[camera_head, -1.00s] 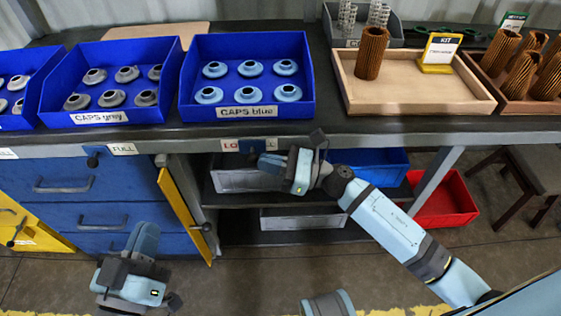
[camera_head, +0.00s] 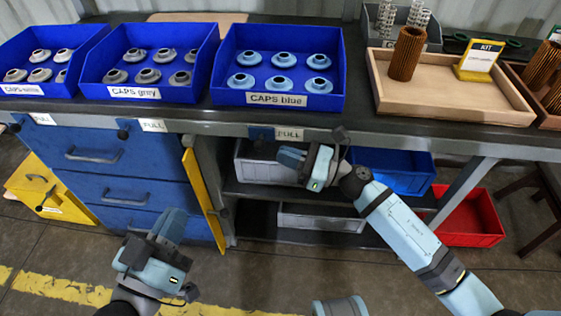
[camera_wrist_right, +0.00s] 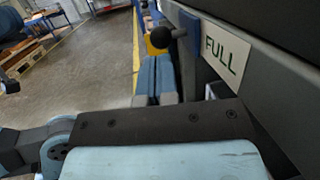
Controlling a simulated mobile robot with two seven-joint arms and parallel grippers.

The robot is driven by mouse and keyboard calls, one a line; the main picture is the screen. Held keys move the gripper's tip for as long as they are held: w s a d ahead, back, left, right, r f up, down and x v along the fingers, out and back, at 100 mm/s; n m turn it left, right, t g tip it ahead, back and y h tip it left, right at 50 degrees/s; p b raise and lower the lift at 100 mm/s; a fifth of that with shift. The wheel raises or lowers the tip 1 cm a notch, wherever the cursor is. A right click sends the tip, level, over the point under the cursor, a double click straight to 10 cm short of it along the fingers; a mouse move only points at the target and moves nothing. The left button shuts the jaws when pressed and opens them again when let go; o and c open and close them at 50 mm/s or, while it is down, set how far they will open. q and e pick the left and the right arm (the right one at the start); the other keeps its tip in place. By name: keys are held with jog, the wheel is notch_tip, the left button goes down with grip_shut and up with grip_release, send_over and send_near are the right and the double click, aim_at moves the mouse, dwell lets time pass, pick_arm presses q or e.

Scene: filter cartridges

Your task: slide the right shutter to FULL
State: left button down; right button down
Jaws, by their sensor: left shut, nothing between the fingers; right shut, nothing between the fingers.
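The right shutter (camera_head: 261,133) is a small blue plate on the bench's front edge. It sits left of a bare FULL label (camera_head: 289,133). The right wrist view shows its blue plate (camera_wrist_right: 190,42), its black knob (camera_wrist_right: 161,37) and the FULL label (camera_wrist_right: 225,50). My right gripper (camera_head: 290,157) is shut and empty, just below the FULL label and right of the shutter. Its fingers (camera_wrist_right: 156,80) lie close to the knob; I cannot tell whether they touch. My left gripper (camera_head: 172,226) is shut and empty, low in front of the blue drawers.
Two more FULL labels, the middle one (camera_head: 153,125) and the left one (camera_head: 42,119), sit on the same edge. A yellow panel (camera_head: 203,197) stands out beside the drawers. Blue cap bins (camera_head: 278,98) and a wooden tray (camera_head: 450,107) stand on the bench.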

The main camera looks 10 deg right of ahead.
pick_arm(q)
jog(key=shift+s+d+r+p, duration=0.1)
jog(key=shift+s+r+p, duration=0.2)
jog(key=shift+p, duration=0.25)
pick_arm(e)
jog(key=v, duration=1.1)
